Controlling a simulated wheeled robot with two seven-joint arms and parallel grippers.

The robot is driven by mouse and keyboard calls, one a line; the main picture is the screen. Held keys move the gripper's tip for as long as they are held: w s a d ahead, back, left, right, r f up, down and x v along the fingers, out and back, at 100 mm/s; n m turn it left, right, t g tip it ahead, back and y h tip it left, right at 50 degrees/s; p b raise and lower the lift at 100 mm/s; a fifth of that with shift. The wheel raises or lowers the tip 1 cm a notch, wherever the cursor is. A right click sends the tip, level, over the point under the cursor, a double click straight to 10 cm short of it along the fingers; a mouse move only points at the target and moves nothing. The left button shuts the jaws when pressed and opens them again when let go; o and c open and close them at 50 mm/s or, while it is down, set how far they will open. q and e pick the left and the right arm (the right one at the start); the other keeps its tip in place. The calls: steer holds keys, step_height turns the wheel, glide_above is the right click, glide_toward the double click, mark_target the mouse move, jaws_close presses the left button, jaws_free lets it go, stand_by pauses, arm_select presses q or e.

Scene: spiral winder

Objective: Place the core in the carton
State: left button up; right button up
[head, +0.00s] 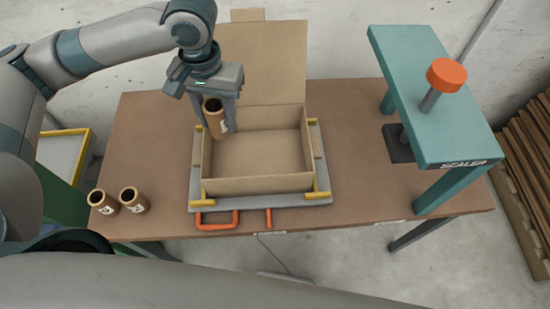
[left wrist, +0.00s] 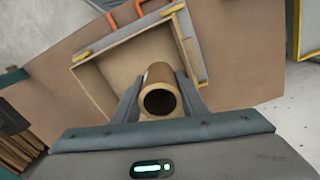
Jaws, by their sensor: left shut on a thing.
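My left gripper (head: 222,108) is shut on a brown hollow core (head: 214,117). It holds the core upright at the back left corner of the open carton (head: 280,185), seemingly above its rim. The core (left wrist: 159,98) also shows between the fingers in the left wrist view, with the carton (left wrist: 103,90) beyond it. The carton's inside looks empty, and its lid flap stands open at the back. Two more cores, one at the left (head: 103,202) and one beside it (head: 132,200), stand on the table. My right gripper is not in view.
The carton sits in a grey tray (head: 196,190) with yellow corner brackets and an orange handle (head: 216,226) in front. A teal sealer (head: 440,90) with an orange knob stands at the right of the brown table (head: 370,180). Slats (head: 530,150) stand far right.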

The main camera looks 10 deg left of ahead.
arm_select(q)
steer(key=shift+w+d, duration=0.2)
steer(key=shift+d, duration=0.1)
steer(key=shift+m, duration=0.3)
steer(key=m, duration=0.1)
steer(key=f+m, duration=0.1)
steer(key=w+d+m, duration=0.1)
steer(key=shift+d+f+m+p, duration=0.1)
steer(key=shift+f+m+p, duration=0.2)
steer(key=shift+m, duration=0.1)
steer(key=w+d+f+m+p, duration=0.1)
steer(key=f+m, duration=0.3)
steer(key=m, duration=0.5)
steer(key=w+d+f+m+p, duration=0.1)
steer(key=w+d+f+m, duration=0.1)
steer(key=m, duration=0.8)
step_height(320, 180, down, 2)
steer(key=shift+w+d+m, duration=0.2)
steer(key=shift+d+m, duration=0.1)
steer(key=shift+d, duration=0.6)
